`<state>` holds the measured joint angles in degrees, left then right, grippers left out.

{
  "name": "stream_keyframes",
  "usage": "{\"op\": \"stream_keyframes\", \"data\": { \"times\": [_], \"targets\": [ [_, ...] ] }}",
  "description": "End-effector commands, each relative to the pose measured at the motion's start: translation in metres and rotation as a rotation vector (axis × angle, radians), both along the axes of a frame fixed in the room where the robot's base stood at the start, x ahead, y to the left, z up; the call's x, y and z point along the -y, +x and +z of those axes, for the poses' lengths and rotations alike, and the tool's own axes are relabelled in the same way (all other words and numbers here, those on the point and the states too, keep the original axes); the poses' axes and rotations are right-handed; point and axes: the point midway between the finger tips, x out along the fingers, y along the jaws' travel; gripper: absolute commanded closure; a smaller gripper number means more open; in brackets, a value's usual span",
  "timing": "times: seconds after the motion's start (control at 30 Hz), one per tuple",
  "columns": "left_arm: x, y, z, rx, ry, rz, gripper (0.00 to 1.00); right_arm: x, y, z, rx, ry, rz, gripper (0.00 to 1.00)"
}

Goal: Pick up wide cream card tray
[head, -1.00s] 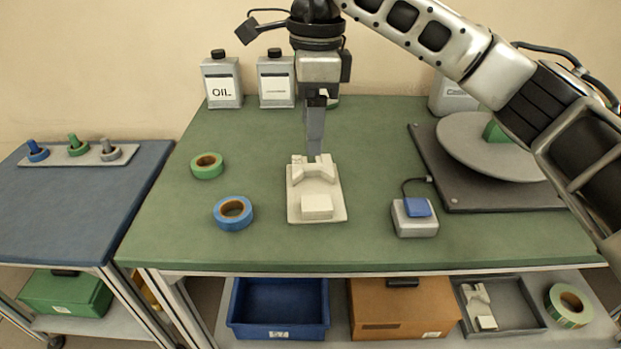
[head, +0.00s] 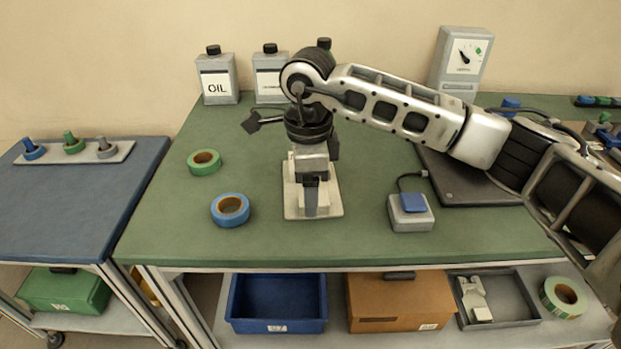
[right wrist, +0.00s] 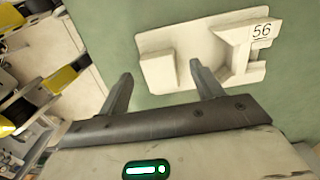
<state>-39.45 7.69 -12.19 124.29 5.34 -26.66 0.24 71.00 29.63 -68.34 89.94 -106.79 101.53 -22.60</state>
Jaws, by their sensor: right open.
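The wide cream card tray (head: 334,206) lies flat on the green bench. In the right wrist view the tray (right wrist: 197,45) shows a raised block at one end, a notched bracket at the other and a label reading 56. My right gripper (head: 311,212) points down over the tray and hides much of it in the head view. Its fingers (right wrist: 160,70) are open with nothing between them; one fingertip overlaps the tray's edge in the picture. Whether they touch it I cannot tell. My left gripper is not in view.
A green tape roll (head: 204,162) and a blue tape roll (head: 230,210) lie left of the tray. A switch box with a blue top (head: 411,213) stands to its right. Bottles (head: 218,80) stand at the back. The bench front between blue roll and tray is clear.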

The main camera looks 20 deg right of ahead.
Motion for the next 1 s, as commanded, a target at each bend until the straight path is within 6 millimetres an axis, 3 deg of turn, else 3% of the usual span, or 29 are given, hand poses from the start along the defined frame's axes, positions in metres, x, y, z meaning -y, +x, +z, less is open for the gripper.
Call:
{"op": "stream_keyframes", "data": {
  "times": [0.13, 0.4, 0.47, 0.6, 1.0],
  "targets": [
    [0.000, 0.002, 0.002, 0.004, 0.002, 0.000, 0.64, 0.000, 0.000, -0.017, -0.001, 0.000, -0.001, 0.34],
    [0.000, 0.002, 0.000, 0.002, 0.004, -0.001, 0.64, 0.000, 0.000, -0.021, 0.001, 0.001, 0.000, 0.34],
    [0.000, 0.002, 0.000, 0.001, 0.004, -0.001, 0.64, 0.000, 0.000, -0.021, 0.001, 0.001, 0.000, 0.48],
    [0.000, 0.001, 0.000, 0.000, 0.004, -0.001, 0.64, 0.000, 0.000, -0.021, 0.001, 0.001, -0.001, 0.87],
    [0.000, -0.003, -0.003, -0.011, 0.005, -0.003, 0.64, 0.000, 0.001, -0.015, 0.002, 0.001, -0.001, 0.88]
  ]
}}
